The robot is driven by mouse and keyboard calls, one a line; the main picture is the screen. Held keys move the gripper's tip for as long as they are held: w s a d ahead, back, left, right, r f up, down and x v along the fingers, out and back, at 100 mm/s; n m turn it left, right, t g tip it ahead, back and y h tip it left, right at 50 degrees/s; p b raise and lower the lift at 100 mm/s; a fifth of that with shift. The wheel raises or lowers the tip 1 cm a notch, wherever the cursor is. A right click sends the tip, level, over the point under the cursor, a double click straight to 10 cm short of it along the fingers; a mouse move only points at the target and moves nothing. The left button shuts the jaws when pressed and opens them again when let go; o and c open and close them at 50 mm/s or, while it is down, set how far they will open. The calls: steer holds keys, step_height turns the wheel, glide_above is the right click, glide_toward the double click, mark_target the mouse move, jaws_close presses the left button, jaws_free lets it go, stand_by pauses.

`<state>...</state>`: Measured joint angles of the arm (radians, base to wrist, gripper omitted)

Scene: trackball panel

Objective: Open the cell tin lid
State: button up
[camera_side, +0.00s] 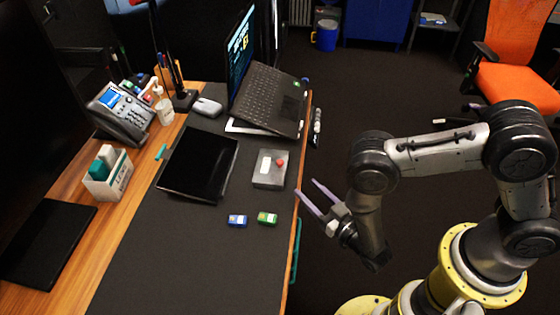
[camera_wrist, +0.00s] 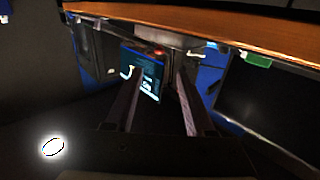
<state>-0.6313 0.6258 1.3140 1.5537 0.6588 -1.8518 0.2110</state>
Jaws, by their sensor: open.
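A grey box (camera_side: 263,183), which I take to be the cell tin, lies on the dark desk mat with a white label and a red knob on top; its lid looks shut. My gripper (camera_side: 306,187) is open and empty, its two long fingers apart, just right of the desk edge and of the tin, not touching it. In the wrist view the fingers (camera_wrist: 158,72) reach up toward the desk edge, with a small red spot beyond them that may be the knob. A blue cell (camera_side: 237,221) and a green cell (camera_side: 267,219) lie in front of the tin.
A black tablet (camera_side: 198,165) lies left of the tin, and an open laptop (camera_side: 268,97) stands behind it. A phone (camera_side: 122,112) and a white holder (camera_side: 108,176) are farther left. The near part of the mat (camera_side: 185,265) is clear.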

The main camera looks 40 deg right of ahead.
mark_target(282, 164)
steer(key=w, duration=1.3)
steer(key=shift+w, duration=0.1)
jaws_close()
stand_by(1.0)
